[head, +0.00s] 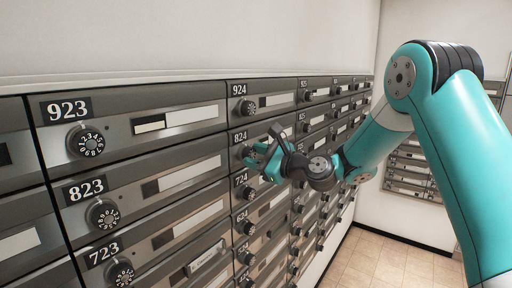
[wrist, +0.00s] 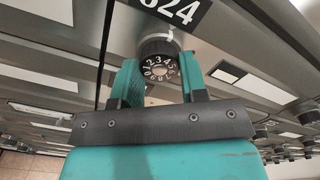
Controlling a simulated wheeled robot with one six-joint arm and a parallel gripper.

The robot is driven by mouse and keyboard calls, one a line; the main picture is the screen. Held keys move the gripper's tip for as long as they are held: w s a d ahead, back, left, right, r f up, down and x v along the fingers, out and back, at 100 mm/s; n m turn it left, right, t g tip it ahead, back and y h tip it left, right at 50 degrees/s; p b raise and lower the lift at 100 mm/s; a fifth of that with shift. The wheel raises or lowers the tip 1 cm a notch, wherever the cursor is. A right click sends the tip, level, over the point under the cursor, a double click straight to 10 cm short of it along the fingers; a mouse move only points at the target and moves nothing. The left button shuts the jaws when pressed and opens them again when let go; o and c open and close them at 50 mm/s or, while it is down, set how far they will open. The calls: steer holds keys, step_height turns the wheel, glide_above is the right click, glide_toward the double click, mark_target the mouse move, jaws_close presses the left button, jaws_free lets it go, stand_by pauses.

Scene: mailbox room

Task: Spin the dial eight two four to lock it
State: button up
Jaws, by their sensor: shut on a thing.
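The dial of box 824 shows in the wrist view (wrist: 158,62) as a dark round knob with white numbers on its face. The 824 label (wrist: 176,10) is above it, partly cut off by the frame's edge; in the head view the label (head: 240,137) is readable. My gripper (wrist: 158,78) has one teal finger on each side of the dial and is shut on it. In the head view my gripper (head: 254,158) reaches box 824 from the right and hides most of its dial.
Neighbouring dials stick out close by: 924 (head: 246,107) above, 724 (head: 248,193) below, 823 (head: 103,214) to the left. More rows of mailboxes run to the right. Tiled floor (head: 385,262) is clear at the lower right.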

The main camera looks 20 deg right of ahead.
steer(key=m+p, duration=0.1)
steer(key=m, duration=0.3)
steer(key=shift+m+p, duration=0.35)
steer(key=shift+m, duration=0.05)
steer(key=shift+f, duration=0.1)
steer(key=o, duration=0.9)
steer(key=shift+s, duration=0.1)
steer(key=b+v, duration=0.8)
steer(key=v, duration=0.9)
steer(key=shift+s+b, duration=0.1)
steer(key=shift+b, duration=0.3)
